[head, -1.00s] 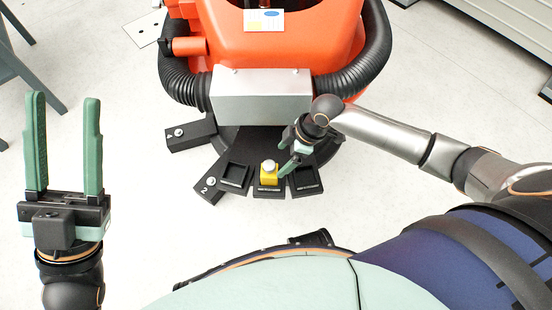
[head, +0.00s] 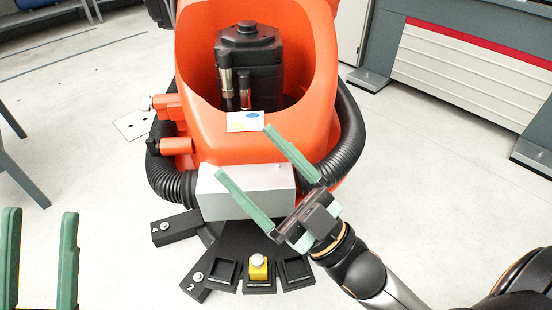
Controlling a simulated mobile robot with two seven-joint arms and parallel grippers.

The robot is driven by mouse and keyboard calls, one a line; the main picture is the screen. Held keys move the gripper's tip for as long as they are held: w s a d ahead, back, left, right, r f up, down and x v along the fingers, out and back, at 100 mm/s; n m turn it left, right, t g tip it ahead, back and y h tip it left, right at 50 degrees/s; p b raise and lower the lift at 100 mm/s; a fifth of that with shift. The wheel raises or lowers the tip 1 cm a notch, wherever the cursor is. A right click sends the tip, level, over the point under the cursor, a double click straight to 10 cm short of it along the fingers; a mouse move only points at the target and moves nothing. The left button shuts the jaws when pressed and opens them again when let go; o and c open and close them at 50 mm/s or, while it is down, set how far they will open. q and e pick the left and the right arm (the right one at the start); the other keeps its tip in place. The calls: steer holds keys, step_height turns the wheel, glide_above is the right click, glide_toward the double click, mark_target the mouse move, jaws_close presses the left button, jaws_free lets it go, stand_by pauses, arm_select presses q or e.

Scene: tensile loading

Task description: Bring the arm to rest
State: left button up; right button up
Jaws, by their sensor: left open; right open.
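My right gripper (head: 255,172) is open and empty. Its two green fingers point up and to the left, in front of the grey metal box and the orange machine (head: 203,129) in the head view. My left gripper (head: 42,255) is open and empty at the lower left, its green fingers upright and its base out of the picture. A yellow block with a round silvery top (head: 259,268) sits in the middle black tray below the box, apart from both grippers.
Black trays (head: 222,272) flank the yellow block, with numbered black blocks (head: 176,228) to the left. Black hoses (head: 349,130) curve around the machine. A grey chair (head: 18,165) stands at left and a cabinet (head: 470,70) at upper right.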

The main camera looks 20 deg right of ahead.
steer(key=s+r+y, duration=0.1)
steer(key=s+d+r+n+y, duration=0.1)
steer(key=s+r, duration=0.1)
steer(key=shift+s+r+t, duration=0.1)
steer(key=shift+s+t, duration=0.15)
steer(key=shift+t, duration=0.05)
arm_select(q)
steer(key=shift+f, duration=0.1)
